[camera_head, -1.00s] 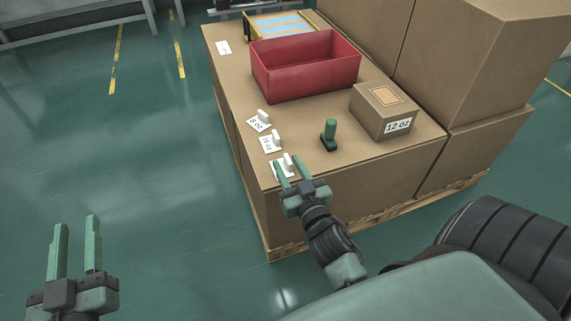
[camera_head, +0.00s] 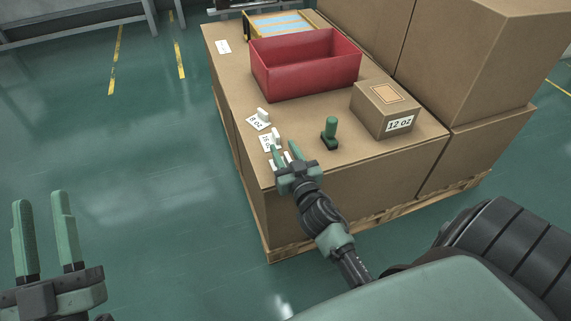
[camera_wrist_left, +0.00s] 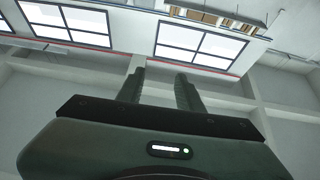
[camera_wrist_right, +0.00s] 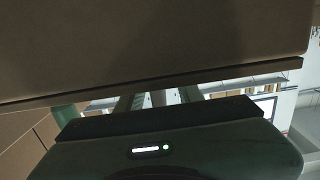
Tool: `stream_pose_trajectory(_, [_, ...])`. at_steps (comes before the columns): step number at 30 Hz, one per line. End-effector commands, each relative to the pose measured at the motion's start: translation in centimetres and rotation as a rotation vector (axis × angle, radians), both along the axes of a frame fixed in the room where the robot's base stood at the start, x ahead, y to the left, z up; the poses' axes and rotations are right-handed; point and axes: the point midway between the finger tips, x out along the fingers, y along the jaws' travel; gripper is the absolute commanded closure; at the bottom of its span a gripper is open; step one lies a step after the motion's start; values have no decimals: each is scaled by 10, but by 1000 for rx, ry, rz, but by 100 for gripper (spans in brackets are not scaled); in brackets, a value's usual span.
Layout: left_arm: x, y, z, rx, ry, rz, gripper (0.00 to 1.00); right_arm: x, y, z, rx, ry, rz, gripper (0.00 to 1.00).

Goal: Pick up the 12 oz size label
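Three white size labels with upright white grips lie along the left edge of the box top. The far one (camera_head: 258,122) reads 8 oz. The middle one (camera_head: 266,143) seems to read 16 oz. The near label (camera_head: 273,162) is mostly covered by my right gripper (camera_head: 284,151), so its text cannot be read. The right gripper is open, its fingers reaching over that near label; whether they touch its grip is unclear. The right wrist view shows the fingers (camera_wrist_right: 157,98) apart. My left gripper (camera_head: 39,197) is open and empty over the floor, at the lower left.
A box (camera_head: 385,113) marked 12 oz stands at the right. A green stamp-like tool (camera_head: 330,133) stands between it and the labels. A red bin (camera_head: 306,68) stands behind. Taller cartons (camera_head: 480,55) rise at the right. The floor at left is clear.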

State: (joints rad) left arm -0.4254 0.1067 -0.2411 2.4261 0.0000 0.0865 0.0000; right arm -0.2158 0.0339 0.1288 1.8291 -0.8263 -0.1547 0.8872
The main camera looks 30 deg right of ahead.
Motion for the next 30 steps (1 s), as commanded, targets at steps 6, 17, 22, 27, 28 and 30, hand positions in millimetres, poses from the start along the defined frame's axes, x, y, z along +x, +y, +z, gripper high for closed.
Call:
stream_pose_trajectory(6, [0, 0, 1, -1, -4, 0, 64, 1, 0, 0, 0, 1, 0, 64])
stream_pose_trajectory(17, [0, 0, 1, -1, -2, 0, 64, 1, 0, 0, 0, 0, 0, 100])
stream_pose_trajectory(22, [0, 0, 1, 0, 0, 0, 64, 1, 0, 1, 0, 0, 0, 100])
stream_pose_trajectory(27, [5, 0, -8, 15, 53, 3, 64, 1, 0, 6, -1, 0, 0, 100])
stream_pose_trajectory(28, [6, 1, -11, 20, 73, 6, 64, 1, 0, 7, -1, -1, 0, 100])
stream_pose_trajectory(30, [10, 1, -20, 35, 126, 8, 64, 1, 0, 12, -1, -2, 0, 100])
